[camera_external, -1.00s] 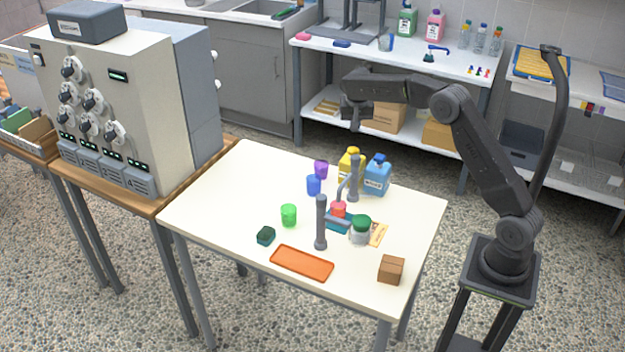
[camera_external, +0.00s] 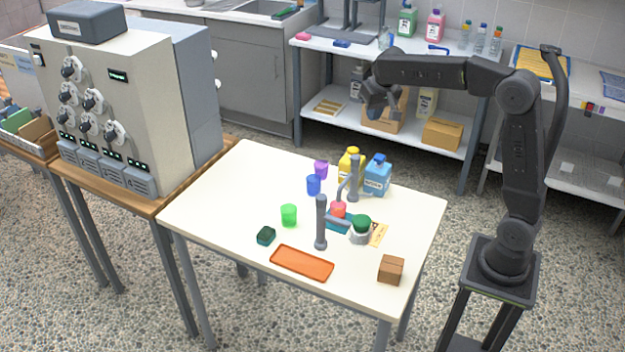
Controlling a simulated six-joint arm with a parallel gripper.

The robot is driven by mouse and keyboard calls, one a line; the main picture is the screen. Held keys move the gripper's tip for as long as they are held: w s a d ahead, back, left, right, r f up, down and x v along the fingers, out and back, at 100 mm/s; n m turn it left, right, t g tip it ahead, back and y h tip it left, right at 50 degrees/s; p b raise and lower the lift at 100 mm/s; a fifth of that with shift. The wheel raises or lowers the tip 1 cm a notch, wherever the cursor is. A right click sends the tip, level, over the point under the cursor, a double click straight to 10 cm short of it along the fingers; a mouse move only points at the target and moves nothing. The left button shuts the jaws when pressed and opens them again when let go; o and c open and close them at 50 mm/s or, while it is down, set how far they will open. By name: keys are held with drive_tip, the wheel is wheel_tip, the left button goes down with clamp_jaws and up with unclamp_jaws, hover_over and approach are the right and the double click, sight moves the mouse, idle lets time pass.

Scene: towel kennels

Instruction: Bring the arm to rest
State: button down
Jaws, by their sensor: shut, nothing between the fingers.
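My gripper (camera_external: 380,108) hangs in the air above and behind the white table (camera_external: 215,215), well clear of everything on it. It looks small and dark in this view, with its fingers shut and nothing held. My arm is raised: its upper part stands nearly upright over the base and its forearm reaches level to the left.
A shelf bench (camera_external: 455,68) stands behind.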

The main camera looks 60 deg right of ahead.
drive_tip(key=s+a+f+n+t, duration=0.1)
drive_tip(key=s+a+n, duration=0.2)
drive_tip(key=s, duration=0.8)
drive_tip(key=s+a+f+n+t+y, duration=0.1)
drive_tip(key=s+a+n, duration=0.3)
drive_tip(key=s+a, duration=0.4)
drive_tip(key=s, duration=0.4)
drive_tip(key=shift+f+n+t+y, duration=0.15)
drive_tip(key=shift+n+t+y, duration=0.15)
drive_tip(key=shift+t, duration=0.1)
